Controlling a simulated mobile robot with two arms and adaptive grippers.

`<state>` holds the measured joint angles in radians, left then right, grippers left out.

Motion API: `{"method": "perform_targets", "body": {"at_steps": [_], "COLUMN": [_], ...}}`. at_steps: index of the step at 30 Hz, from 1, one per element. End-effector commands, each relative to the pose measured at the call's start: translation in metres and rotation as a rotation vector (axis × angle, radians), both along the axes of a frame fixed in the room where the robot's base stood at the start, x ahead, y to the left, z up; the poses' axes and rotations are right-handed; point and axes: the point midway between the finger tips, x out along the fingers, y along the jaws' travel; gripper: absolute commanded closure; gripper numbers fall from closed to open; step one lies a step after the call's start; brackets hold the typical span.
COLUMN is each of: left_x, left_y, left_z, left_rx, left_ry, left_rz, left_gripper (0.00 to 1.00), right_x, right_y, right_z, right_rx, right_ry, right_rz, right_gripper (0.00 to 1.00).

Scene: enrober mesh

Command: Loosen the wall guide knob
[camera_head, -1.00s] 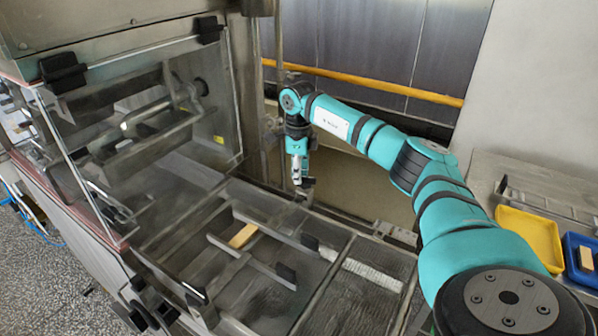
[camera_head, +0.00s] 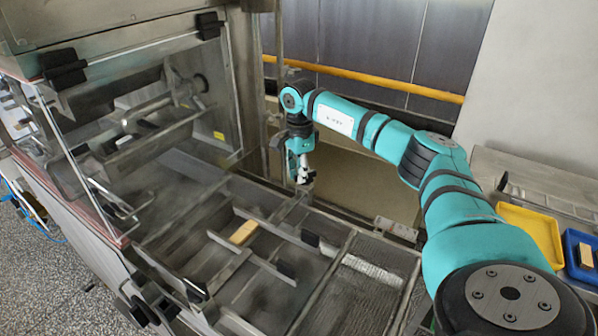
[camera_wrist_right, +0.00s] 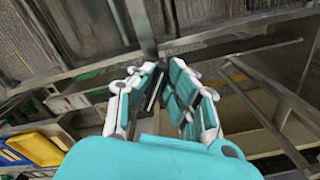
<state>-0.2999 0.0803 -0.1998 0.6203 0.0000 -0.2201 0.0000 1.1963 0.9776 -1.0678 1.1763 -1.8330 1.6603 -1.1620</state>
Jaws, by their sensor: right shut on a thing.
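My right gripper (camera_head: 303,181) points down at the far side rail of the enrober's mesh bed. It is shut on a small dark thing at the rail, which I take to be the wall guide knob; the fingers mostly hide it. In the right wrist view, the two white and teal fingers (camera_wrist_right: 162,88) lean toward each other, and the knob cannot be made out between them. The guide bars (camera_head: 262,258) lie across the bed, with black blocks at their ends. My left gripper is not in view.
A tan bar (camera_head: 243,232) lies on the bed between the guides. A clear hood (camera_head: 150,130) stands over the left part of the machine. A yellow tray (camera_head: 530,232) and a blue tray (camera_head: 578,248) sit on the right-hand table. A yellow pipe (camera_head: 380,81) runs behind my arm.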

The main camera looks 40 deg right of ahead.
Motion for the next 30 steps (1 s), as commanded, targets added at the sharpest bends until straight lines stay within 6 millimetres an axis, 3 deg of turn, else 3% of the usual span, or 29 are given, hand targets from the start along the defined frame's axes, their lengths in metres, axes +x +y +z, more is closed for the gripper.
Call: {"method": "perform_targets", "body": {"at_steps": [18, 30], "left_x": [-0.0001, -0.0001], "left_y": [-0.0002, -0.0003], "left_z": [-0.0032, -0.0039], "left_rx": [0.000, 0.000], "left_ry": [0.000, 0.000], "left_rz": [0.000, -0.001], "left_gripper": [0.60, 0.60], "right_x": [-0.0098, -0.0116], "right_y": [0.0011, 0.0006], "right_z": [-0.0026, -0.0024], "right_rx": [0.001, 0.002], "right_ry": [0.007, 0.007], "right_rz": [0.454, 0.569], "right_gripper": [1.00, 1.00]}}
